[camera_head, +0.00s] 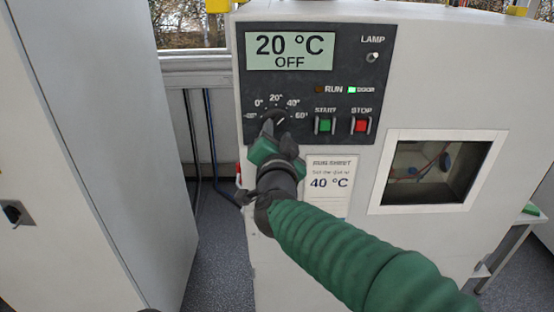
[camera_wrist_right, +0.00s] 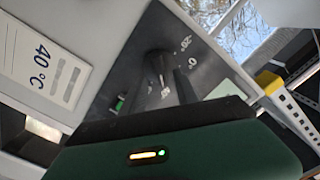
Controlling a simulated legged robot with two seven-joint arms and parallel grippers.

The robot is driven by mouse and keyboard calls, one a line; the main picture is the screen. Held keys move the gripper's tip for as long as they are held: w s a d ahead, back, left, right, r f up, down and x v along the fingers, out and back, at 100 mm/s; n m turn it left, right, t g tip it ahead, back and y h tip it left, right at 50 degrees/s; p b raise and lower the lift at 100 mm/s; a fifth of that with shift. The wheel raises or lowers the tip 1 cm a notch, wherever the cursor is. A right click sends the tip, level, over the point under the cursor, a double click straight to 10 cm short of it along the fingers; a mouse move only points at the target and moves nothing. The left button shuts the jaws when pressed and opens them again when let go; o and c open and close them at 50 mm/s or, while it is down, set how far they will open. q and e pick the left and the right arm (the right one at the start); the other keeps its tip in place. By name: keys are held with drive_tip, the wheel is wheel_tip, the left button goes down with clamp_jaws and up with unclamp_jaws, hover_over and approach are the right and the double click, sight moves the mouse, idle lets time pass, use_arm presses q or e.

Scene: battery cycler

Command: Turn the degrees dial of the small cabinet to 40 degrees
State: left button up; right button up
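The small cabinet (camera_head: 300,225) is pale grey with a dark control panel (camera_head: 345,85). Its display (camera_head: 290,48) reads 20 °C and OFF. The degrees dial (camera_head: 281,121) sits below it, ringed by white degree marks, and a light pointer line shows on it, slanting up to the right. My right gripper (camera_head: 271,127) is at the dial, its dark fingertips hiding part of it. In the right wrist view the fingers (camera_wrist_right: 170,75) reach to the panel at the dial; whether they press on it I cannot tell. My left gripper is not in view.
A green START button (camera_head: 325,125) and a red STOP button (camera_head: 361,126) sit right of the dial. A lamp switch (camera_head: 373,57) is above. A run sheet (camera_head: 328,180) reading 40 °C hangs below. A tall cabinet (camera_head: 95,130) stands at left.

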drive_tip(key=s+b, duration=0.2)
drive_tip(key=s, duration=1.1)
drive_tip(key=s+d+f+n+g+y+b, duration=0.1)
drive_tip(key=d+f+n+g+b, duration=0.25)
drive_tip(key=f, duration=1.25)
drive_tip(key=s+d+f+n+g+y+b, duration=0.15)
drive_tip(key=d+f+n+g, duration=0.3)
drive_tip(key=f, duration=1.15)
drive_tip(key=s+d+f+g+h+b, duration=0.1)
drive_tip(key=s+d+f+g, duration=0.2)
drive_tip(key=s+d+f, duration=0.2)
drive_tip(key=s+d+f+g+h+b, duration=0.1)
drive_tip(key=s+d+f+g, duration=0.3)
drive_tip(key=s+f, duration=0.6)
drive_tip(key=d+f, duration=0.1)
drive_tip(key=d, duration=0.1)
drive_tip(key=shift+d+f, duration=0.2)
drive_tip(key=shift+d, duration=0.1)
drive_tip(key=shift+h, duration=0.25)
